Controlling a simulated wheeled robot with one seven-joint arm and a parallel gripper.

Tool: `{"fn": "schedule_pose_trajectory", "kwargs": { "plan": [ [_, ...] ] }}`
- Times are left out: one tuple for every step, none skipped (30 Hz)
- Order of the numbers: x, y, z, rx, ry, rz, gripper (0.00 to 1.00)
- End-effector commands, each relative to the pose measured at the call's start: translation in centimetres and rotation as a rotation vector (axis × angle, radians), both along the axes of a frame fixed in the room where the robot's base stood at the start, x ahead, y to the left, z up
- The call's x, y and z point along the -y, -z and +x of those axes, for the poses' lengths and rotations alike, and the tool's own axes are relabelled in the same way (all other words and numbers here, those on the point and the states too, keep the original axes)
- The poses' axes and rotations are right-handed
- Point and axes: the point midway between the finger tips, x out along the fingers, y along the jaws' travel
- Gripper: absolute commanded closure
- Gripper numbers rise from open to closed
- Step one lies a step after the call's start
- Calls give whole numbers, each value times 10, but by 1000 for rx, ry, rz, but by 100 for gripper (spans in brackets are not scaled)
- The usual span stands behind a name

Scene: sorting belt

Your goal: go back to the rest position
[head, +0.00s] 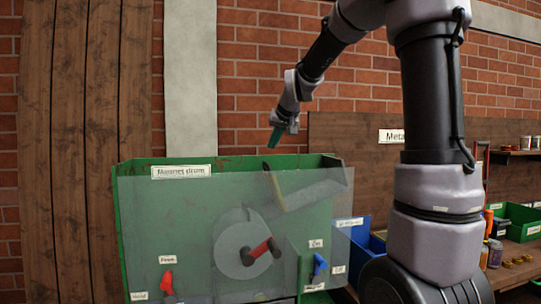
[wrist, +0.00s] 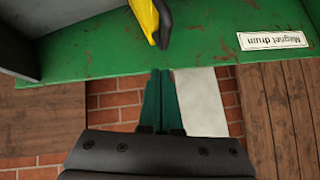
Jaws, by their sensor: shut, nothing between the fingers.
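My gripper (head: 276,137) hangs in the air just above the back rim of the green magnet drum housing (head: 125,215), pointing down. In the wrist view its two green fingers (wrist: 160,75) lie together, with nothing between them. A yellow lever with a black end (head: 275,187) sits on the housing below my gripper. The lever also shows at the top of the wrist view (wrist: 147,20), apart from the fingertips. The housing's green rim (wrist: 110,60) crosses that view.
A clear panel (head: 335,195) covers the housing's front, with a red-handled disc (head: 228,250), a red switch (head: 167,281) and a blue switch (head: 319,264). Blue bins (head: 365,245) and a shelf of green bins (head: 520,222) stand to the right. A brick wall (head: 250,60) is behind.

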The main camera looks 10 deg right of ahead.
Motion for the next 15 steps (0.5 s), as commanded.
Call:
{"fn": "schedule_pose_trajectory", "kwargs": {
  "plan": [
    [2, -11, -11, 6, 1, 1, 100],
    [3, -16, -16, 6, 1, 1, 100],
    [4, -23, -22, 7, 0, 0, 100],
    [5, -28, -27, 6, 0, 0, 100],
    [6, -33, -31, 7, 0, 0, 100],
    [7, -38, -37, 7, 0, 0, 100],
    [8, -42, -41, 6, 0, 0, 100],
    [9, -46, -44, 6, 0, 0, 100],
    [10, -50, -48, 6, -1, -1, 100],
    [10, -53, -51, 5, -1, -1, 100],
    [11, -55, -54, 6, -1, -1, 100],
    [11, -58, -56, 5, 0, 0, 100],
    [11, -59, -58, 4, -1, 0, 100],
    [12, -61, -60, 4, -1, 0, 100],
    [12, -62, -61, 4, -1, 0, 100]
  ]
}}
